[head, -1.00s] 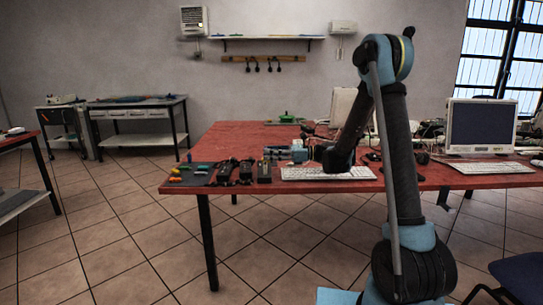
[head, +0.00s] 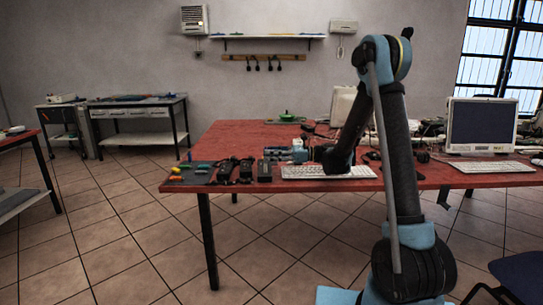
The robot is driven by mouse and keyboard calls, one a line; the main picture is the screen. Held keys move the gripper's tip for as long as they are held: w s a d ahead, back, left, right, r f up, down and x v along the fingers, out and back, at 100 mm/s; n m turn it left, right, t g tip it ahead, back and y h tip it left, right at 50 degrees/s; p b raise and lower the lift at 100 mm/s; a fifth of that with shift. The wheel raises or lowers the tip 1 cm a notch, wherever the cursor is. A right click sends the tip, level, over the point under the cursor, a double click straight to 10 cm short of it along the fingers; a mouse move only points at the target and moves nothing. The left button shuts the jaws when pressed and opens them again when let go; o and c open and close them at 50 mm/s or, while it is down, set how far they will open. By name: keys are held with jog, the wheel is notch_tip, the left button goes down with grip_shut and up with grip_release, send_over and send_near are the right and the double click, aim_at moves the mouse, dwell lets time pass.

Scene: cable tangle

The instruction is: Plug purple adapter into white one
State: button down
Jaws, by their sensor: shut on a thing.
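My arm reaches over the red table, and my gripper (head: 278,153) is low over its left part, beyond the white keyboard. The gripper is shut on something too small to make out. I cannot pick out the purple adapter or the white one. Several small dark blocks, one of them a black box (head: 264,171), lie on the table just in front of my gripper.
The red table (head: 245,137) has a bare stretch at its far left. Small coloured tools (head: 183,172) lie on its left corner. A white keyboard (head: 325,172) lies at the front edge. A monitor (head: 482,126) stands at the right, with clutter behind my arm.

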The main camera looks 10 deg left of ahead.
jog(key=shift+f, duration=0.65)
jog(key=c, duration=1.2)
grip_release()
